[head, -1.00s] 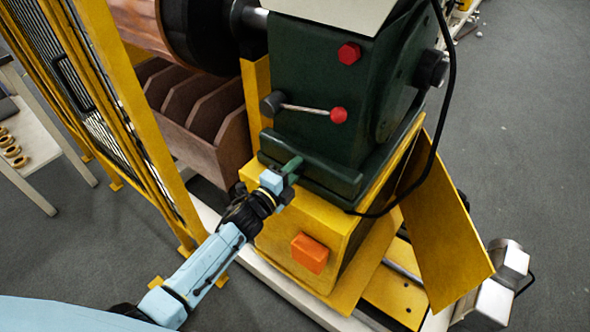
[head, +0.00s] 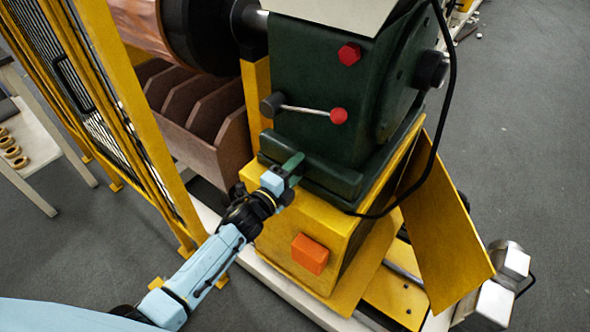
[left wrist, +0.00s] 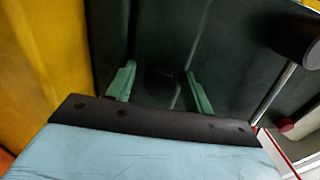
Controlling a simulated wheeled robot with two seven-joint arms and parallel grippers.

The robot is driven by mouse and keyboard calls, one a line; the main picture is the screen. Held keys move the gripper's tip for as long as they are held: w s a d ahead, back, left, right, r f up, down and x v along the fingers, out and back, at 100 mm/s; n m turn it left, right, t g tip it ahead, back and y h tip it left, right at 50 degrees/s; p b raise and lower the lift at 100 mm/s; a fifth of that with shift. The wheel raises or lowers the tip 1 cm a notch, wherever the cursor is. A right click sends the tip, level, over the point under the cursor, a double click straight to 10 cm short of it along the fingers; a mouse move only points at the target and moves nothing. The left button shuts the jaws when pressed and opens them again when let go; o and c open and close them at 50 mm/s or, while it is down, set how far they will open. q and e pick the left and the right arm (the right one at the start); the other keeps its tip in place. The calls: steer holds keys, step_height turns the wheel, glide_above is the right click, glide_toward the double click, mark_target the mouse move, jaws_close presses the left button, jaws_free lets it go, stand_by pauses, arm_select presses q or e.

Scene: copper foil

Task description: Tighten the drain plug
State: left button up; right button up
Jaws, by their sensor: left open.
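My left gripper (head: 294,164) is at the lower front of the dark green gearbox housing (head: 310,95), above the yellow base. In the left wrist view its two green fingers (left wrist: 158,86) are apart, one on each side of a dark round shape, which looks like the drain plug (left wrist: 159,80). The plug is dim against the dark green housing, and I cannot tell whether the fingers touch it. In the head view the plug cannot be made out behind the gripper. My right gripper is not in view.
A lever with a red knob (head: 339,116) and a red hex cap (head: 349,54) are on the housing above. An orange box (head: 310,254) is on the yellow base (head: 330,225). A yellow fence (head: 130,110) stands left. A black cable (head: 443,120) hangs at right.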

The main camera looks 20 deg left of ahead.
mark_target(295, 171)
arm_select(q)
steer(key=shift+s+a, duration=0.1)
steer(key=shift+s, duration=0.2)
steer(key=p+v, duration=0.1)
steer(key=v, duration=0.3)
steer(key=shift+s+a, duration=0.1)
steer(key=shift+s, duration=0.2)
steer(key=v, duration=0.8)
steer(key=shift+p, duration=0.45)
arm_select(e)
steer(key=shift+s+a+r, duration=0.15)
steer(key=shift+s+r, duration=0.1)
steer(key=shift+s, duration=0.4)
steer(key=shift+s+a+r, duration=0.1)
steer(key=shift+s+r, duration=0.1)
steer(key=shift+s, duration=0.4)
